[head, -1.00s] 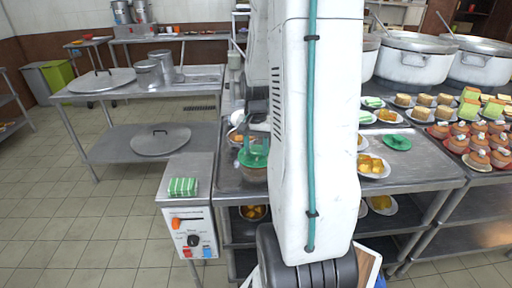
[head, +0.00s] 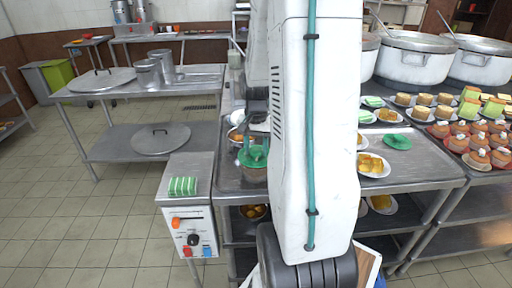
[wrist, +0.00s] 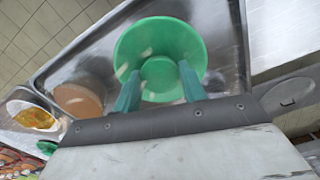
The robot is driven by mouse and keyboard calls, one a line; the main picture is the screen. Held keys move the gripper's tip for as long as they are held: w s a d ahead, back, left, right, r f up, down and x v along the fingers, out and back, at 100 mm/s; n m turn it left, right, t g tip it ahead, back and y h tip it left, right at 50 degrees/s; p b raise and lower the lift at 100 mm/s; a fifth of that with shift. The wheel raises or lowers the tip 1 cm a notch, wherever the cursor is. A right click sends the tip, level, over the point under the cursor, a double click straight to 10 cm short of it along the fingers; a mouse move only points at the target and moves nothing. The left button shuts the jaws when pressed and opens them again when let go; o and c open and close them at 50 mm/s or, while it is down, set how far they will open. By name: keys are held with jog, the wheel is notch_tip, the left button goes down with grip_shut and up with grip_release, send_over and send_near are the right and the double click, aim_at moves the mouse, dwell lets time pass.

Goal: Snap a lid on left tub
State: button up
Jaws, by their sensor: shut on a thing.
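My gripper (wrist: 158,88) is shut on a green round lid (wrist: 135,50), with its two green fingers on either side of the lid's raised middle. The lid also shows in the head view (head: 252,157), left of my white arm. Directly under it, a brownish tub (head: 252,175) shows in part on the steel table. I cannot tell whether lid and tub touch. In the wrist view the held lid hides what is beneath it. A second orange-brown tub (wrist: 78,101) stands to the left, apart from the lid. Another green lid (head: 397,141) lies on the table right of my arm.
Plates of yellow food (head: 373,165) stand near the table's front edge. A grey control box (head: 190,235) with a green striped bundle (head: 183,186) adjoins the table on the left. Large stockpots (head: 415,62) stand at the back right. My arm hides the table's middle.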

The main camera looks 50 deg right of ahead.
dwell(0.4)
jog(key=o, duration=1.5)
jog(key=shift+r, duration=3.5)
grip_shut()
jog(key=shift+f, duration=0.15)
jog(key=shift+f, duration=3)
